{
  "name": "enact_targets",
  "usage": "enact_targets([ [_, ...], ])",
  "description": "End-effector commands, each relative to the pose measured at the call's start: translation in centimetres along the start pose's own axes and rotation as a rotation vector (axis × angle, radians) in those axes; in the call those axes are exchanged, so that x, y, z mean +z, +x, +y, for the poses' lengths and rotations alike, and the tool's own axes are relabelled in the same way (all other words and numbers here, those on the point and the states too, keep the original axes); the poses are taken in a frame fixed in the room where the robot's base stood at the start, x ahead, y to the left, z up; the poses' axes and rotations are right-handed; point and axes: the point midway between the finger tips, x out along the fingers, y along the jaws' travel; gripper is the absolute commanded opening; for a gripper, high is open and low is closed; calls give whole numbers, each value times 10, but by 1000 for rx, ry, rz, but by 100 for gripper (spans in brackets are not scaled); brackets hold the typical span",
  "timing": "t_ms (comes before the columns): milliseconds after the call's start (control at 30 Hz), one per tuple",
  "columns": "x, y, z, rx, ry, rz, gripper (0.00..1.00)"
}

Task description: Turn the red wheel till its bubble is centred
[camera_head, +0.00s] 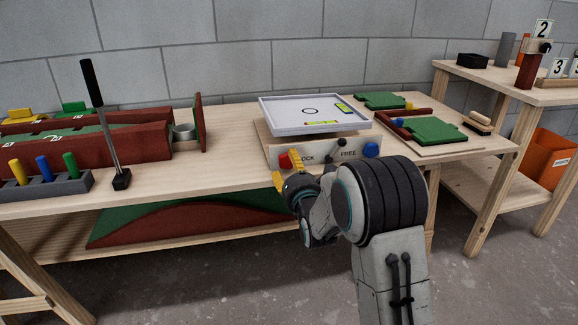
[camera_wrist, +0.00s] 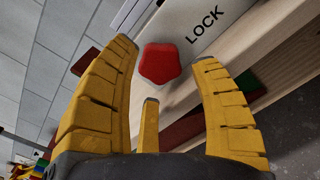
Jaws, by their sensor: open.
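The red wheel (camera_wrist: 160,65) is a lobed knob on the front face of a pale wooden box (camera_head: 332,154), beside the word LOCK. In the head view the red wheel (camera_head: 284,160) is at the box's left end. A blue wheel (camera_head: 371,150) is at the right end. A grey tilting tray (camera_head: 268,115) on top carries two yellow-green bubble vials, one along the front edge (camera_head: 320,123) and one at the right (camera_head: 343,109). The bubbles are too small to read. My gripper (camera_wrist: 165,78) is open, its yellow fingers either side of the red wheel, apart from it. It also shows in the head view (camera_head: 287,181).
A small dark lever (camera_head: 329,167) stands between LOCK and FREE. Left on the bench are a tall black-handled stick (camera_head: 103,120), red troughs (camera_head: 120,147) and a rack of coloured pegs (camera_head: 45,186). Green boards (camera_head: 432,130) lie right of the box.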

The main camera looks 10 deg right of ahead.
Motion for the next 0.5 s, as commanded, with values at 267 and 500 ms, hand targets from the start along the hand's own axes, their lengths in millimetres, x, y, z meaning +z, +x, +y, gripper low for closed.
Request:
enact_targets([
  [267,0,19,0,0,1,0,57],
  [500,0,22,0,0,1,0,57],
])
